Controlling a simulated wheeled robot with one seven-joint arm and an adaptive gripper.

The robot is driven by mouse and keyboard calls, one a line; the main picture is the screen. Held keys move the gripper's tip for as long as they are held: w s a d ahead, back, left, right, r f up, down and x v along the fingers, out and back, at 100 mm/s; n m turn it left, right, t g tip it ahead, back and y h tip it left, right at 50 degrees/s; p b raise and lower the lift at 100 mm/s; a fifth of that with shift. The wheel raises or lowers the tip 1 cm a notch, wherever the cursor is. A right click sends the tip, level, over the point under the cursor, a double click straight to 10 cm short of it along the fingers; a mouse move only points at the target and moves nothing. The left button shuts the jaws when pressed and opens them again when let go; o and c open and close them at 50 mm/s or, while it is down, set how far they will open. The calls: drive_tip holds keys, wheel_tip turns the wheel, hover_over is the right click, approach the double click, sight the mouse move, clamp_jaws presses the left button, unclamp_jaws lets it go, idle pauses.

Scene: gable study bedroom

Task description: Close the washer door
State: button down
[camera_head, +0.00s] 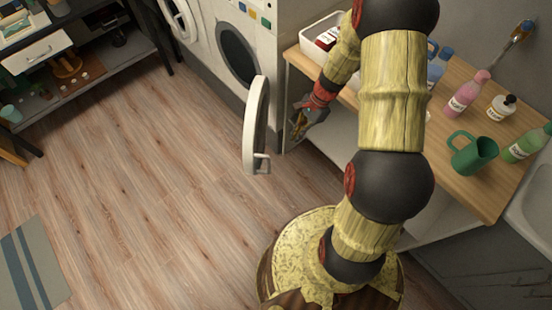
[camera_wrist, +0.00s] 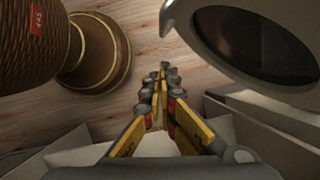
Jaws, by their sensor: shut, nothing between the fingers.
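The washer (camera_head: 238,45) is a white front-loader with a dark round opening. Its round white door (camera_head: 255,125) stands swung wide open into the room, with a small handle at its lower edge. My gripper (camera_head: 298,128) is just right of the open door, beside the wooden bench. In the wrist view my gripper (camera_wrist: 161,75) has its yellow fingers together and empty, pointing toward the floor. The door's pale rim and dark glass (camera_wrist: 255,42) fill the upper right there, apart from the fingers.
A wooden bench (camera_head: 470,185) at the right carries bottles, a green jug (camera_head: 474,154) and a white bin (camera_head: 312,38). A striped rug (camera_head: 30,268) lies lower left. The wood floor left of the door is clear.

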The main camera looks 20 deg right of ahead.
drive_tip(key=a+f+b, duration=0.4)
drive_tip(key=a+f, duration=0.3)
drive_tip(key=f, duration=0.2)
drive_tip(key=shift+s+a+f+m+b, duration=0.2)
drive_tip(key=shift+a+m+b, duration=0.1)
drive_tip(key=shift+m+b, duration=0.1)
